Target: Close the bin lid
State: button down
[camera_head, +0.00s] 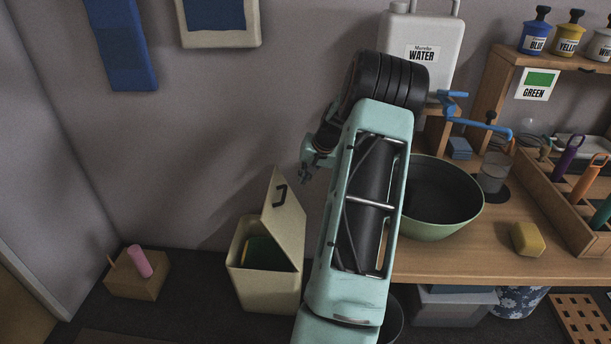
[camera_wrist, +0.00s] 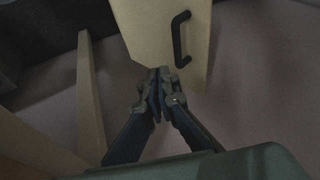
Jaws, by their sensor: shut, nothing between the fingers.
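The cream bin (camera_head: 268,287) stands on the floor left of the table, and something green shows inside it. Its lid (camera_head: 287,222) is tilted up, open, with a black handle (camera_head: 281,194) near its upper edge. In the wrist view the lid (camera_wrist: 150,35) fills the top middle, with its handle (camera_wrist: 181,40) upright at the right. My gripper (camera_wrist: 158,78) is shut and empty, with its fingertips at the lid's lower edge in that picture; I cannot tell whether they touch. In the head view my gripper (camera_head: 305,178) is above and right of the lid, partly hidden by my arm.
A wooden table (camera_head: 470,265) on the right carries a green bowl (camera_head: 440,215), a white water container (camera_head: 420,40) and a yellow sponge (camera_head: 527,239). A cardboard-coloured box (camera_head: 137,280) sits on the floor at left. Open floor lies between the box and the bin.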

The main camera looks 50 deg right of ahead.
aim_at(284, 193)
jog(key=w+a+f+b, duration=0.1)
jog(key=w+f+b, duration=0.1)
jog(key=w+f, duration=0.2)
notch_tip(284, 193, down, 2)
jog(key=shift+w+a+f, duration=0.15)
jog(key=shift+w+a, duration=0.2)
jog(key=shift+w+a, duration=0.1)
jog(key=shift+w+a+f, duration=0.1)
jog(key=shift+w+a, duration=0.3)
jog(key=shift+w, duration=0.05)
